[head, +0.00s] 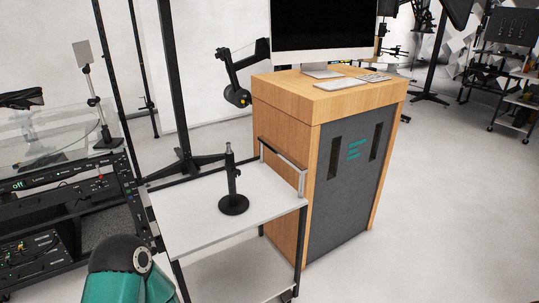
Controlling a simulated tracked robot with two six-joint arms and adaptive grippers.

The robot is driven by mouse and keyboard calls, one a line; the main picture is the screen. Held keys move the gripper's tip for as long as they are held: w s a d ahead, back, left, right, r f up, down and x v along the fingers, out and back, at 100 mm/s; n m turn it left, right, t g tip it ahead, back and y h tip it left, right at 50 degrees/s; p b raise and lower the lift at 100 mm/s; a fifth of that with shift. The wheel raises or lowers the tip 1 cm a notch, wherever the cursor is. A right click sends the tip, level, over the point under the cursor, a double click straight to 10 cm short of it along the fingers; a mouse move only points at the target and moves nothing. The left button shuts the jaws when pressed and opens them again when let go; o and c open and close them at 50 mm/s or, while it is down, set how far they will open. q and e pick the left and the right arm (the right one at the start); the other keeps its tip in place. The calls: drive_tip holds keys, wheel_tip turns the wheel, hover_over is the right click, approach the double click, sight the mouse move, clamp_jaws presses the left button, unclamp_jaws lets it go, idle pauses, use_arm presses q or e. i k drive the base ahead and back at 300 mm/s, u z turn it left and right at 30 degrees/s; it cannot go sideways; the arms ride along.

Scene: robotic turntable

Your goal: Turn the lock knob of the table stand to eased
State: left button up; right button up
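A small black table stand (233,187) stands upright on the white top of a cart (185,222). It has a round base and a slim post with a narrower tip. A small bump shows on the post's right side, about halfway up; it may be the lock knob, but its setting is too small to tell. A teal and black link of my own arm shows at the bottom left, in front of the cart and apart from the stand. Neither of my grippers is in view.
A wooden desk (290,190) with a monitor (322,25) and keyboard (341,83) stands behind and right of the cart. A rail (282,154) edges the cart's desk side. A glass-topped equipment rack (60,190) stands at left. Open floor (440,220) lies right.

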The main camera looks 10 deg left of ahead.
sight(236, 173)
drive_tip(key=u, duration=0.1)
drive_tip(key=i, duration=1.15)
drive_tip(key=u, duration=0.25)
